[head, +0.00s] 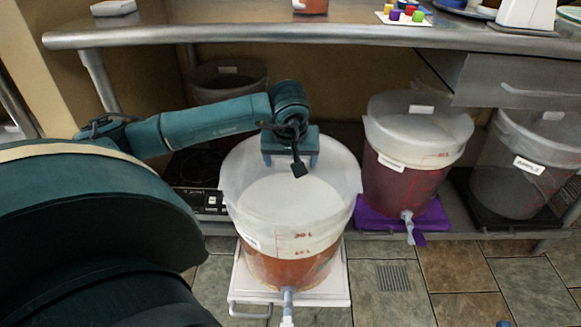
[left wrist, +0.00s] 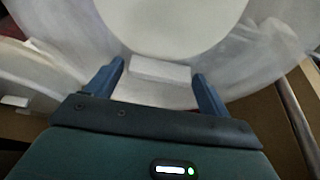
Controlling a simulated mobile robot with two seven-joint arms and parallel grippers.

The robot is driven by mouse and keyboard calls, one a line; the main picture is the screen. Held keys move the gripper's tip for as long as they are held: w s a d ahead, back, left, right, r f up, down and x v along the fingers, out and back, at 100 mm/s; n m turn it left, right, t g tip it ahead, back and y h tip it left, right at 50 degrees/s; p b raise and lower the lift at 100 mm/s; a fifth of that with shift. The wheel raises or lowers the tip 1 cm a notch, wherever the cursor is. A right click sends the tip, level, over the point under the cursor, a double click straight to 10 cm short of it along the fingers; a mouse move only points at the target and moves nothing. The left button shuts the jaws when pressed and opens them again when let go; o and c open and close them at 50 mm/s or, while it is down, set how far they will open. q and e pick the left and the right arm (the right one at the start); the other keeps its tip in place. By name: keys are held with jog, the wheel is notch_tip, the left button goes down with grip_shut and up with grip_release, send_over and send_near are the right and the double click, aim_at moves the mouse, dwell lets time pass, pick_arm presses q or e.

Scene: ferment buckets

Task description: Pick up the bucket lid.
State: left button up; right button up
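The white bucket lid (head: 292,205) appears to cover the front bucket (head: 290,262), which is translucent with orange-brown contents. A small white block, seemingly the lid's handle (left wrist: 160,72), lies between my left gripper's fingers in the left wrist view. My left gripper (head: 290,162) is over the far part of the lid, pointing down; it also shows in the left wrist view (left wrist: 160,80). Its blue fingers are apart, with a narrow gap visible on each side of the block. In the head view the gripper hides the block. My right gripper is not in view.
The front bucket stands on a white low platform (head: 246,290). A red-filled bucket (head: 400,180) on a purple mat (head: 375,218) and a grey bucket (head: 505,190) stand to the right. Another bucket (head: 228,85) is behind. A steel table (head: 300,30) overhangs the back.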

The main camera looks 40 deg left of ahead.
pick_arm(q)
jog(key=c, duration=0.9)
jog(key=shift+r, duration=0.15)
